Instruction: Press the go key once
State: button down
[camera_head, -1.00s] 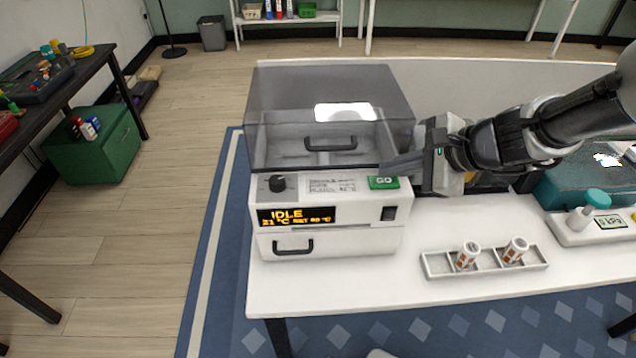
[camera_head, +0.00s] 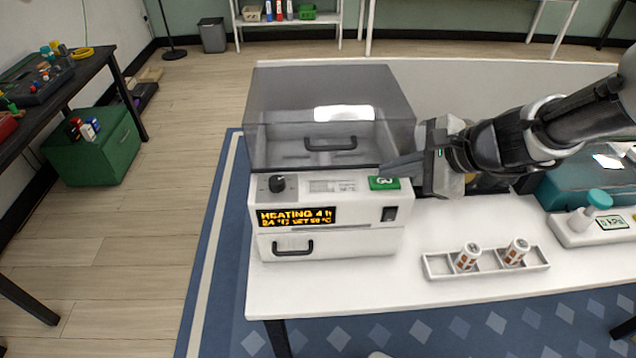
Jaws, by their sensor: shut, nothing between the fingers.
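The green go key (camera_head: 384,184) is on the right of the top panel of a white machine (camera_head: 350,240) with a smoky clear lid. My gripper (camera_head: 388,172) is shut and empty, and its fingertips are at the key, covering part of it and its lettering. I cannot tell whether they still touch it. The orange display (camera_head: 297,217) reads HEATING with smaller temperature text below. A black knob (camera_head: 277,183) is at the left of the panel.
A grey tray (camera_head: 440,268) with two small labelled jars stands in front of my arm. A white device with a teal cap (camera_head: 598,198) is at the right. The white table (camera_head: 340,295) is clear at the front.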

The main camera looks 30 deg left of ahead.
aim_at(390, 184)
jog(key=shift+r, duration=0.2)
jog(key=shift+r+p, duration=2.4)
jog(key=shift+r, duration=0.6)
